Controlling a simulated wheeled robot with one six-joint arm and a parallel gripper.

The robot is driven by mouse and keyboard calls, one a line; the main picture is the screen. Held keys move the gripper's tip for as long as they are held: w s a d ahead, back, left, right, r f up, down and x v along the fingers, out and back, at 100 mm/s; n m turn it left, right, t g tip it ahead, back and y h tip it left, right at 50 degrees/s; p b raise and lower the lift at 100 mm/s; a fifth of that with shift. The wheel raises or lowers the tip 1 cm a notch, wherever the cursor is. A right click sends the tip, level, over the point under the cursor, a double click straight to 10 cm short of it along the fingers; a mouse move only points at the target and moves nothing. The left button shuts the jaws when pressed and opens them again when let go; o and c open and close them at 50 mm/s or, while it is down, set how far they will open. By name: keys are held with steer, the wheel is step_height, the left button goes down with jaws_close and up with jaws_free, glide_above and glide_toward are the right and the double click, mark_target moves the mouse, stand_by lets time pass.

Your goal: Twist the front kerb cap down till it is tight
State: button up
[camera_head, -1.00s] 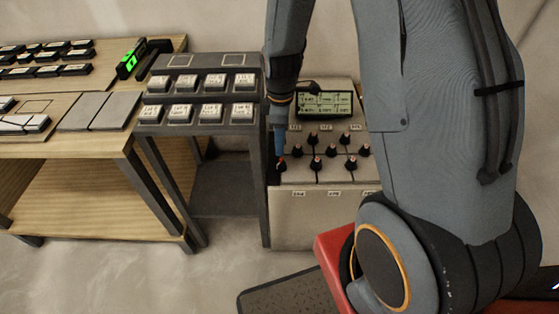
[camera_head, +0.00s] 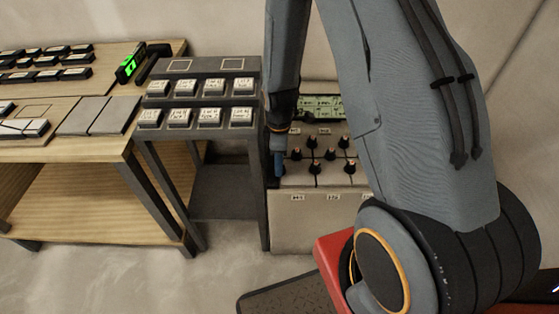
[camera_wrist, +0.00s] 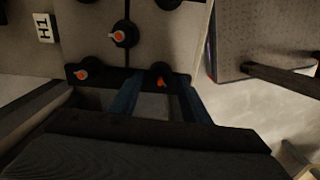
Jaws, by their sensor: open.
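A bench (camera_head: 295,225) on the right carries a pale tile bed (camera_head: 335,178) with several black caps with red-orange tips along the joints. My gripper (camera_head: 279,172) is low at the bed's left front corner. In the head view it hides the cap there. In the wrist view, my gripper's (camera_wrist: 160,80) two blue fingers are spread, and a black cap with an orange tip (camera_wrist: 161,83) shows between their ends, at the bed's edge. I cannot tell whether the fingers touch it. A second edge cap (camera_wrist: 82,75) is to the left, and another cap (camera_wrist: 119,36) is farther in.
A dark rack (camera_head: 198,93) with labelled blocks stands close left of my gripper. A wooden table (camera_head: 115,145) is farther left. Neighbouring caps stand close by.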

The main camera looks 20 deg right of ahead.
steer(key=shift+c, duration=0.4)
steer(key=c, duration=1)
steer(key=shift+o, duration=0.2)
steer(key=shift+m, duration=0.7)
steer(key=o, duration=1)
steer(key=shift+o, duration=0.2)
step_height(320, 180, up, 7)
steer(key=shift+r, duration=0.4)
